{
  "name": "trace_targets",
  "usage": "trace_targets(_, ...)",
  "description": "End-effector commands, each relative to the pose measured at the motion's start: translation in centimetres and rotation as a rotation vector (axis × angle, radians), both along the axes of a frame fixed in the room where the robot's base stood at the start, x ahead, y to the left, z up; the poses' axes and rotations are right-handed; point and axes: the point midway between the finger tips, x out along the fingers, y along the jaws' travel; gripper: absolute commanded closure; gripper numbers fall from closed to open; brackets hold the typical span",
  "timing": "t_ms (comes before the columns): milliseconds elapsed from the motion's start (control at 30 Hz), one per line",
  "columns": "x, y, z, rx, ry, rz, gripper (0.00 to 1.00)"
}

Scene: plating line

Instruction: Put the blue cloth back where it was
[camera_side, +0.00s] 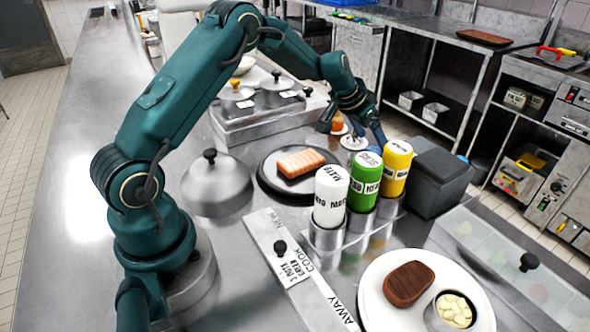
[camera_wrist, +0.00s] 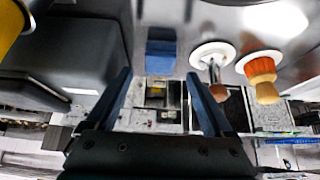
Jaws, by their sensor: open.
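The blue cloth (camera_wrist: 161,48) lies on the steel counter near its edge in the wrist view, between the grey box and the white round dishes. Its lower part seems to reach the edge; I cannot tell whether it hangs over. My gripper (camera_wrist: 158,76) is open and empty, with the cloth showing beyond and between its fingertips, apart from them as far as I can see. In the side view my gripper (camera_side: 358,132) is low over the far side of the counter, behind the bottles. I cannot make out the cloth clearly there.
A grey box (camera_side: 440,178) stands beside the yellow bottle (camera_side: 396,168), green bottle (camera_side: 364,180) and white bottle (camera_side: 331,195). An orange-bristled brush (camera_wrist: 262,80) and white dish (camera_wrist: 212,55) are right of the cloth in the wrist view. A dark plate (camera_side: 270,180) holds salmon.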

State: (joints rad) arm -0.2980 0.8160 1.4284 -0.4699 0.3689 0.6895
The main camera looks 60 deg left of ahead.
Motion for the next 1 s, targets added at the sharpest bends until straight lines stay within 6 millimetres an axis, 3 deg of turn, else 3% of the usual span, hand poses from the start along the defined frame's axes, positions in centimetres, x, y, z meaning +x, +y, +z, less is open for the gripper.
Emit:
trace_targets(300, -2.9, 0.0, 4.4, 0.000, -0.003, 0.000, 0.14)
trace_targets(667, -4.8, -0.8, 7.0, -0.004, 0.000, -0.008, 0.14)
trace_targets(867, -9.4, -4.9, 10.8, -0.018, 0.013, -0.037, 0.14)
trace_targets(1000, -14.5, -7.8, 12.6, -0.024, 0.036, -0.051, 0.14)
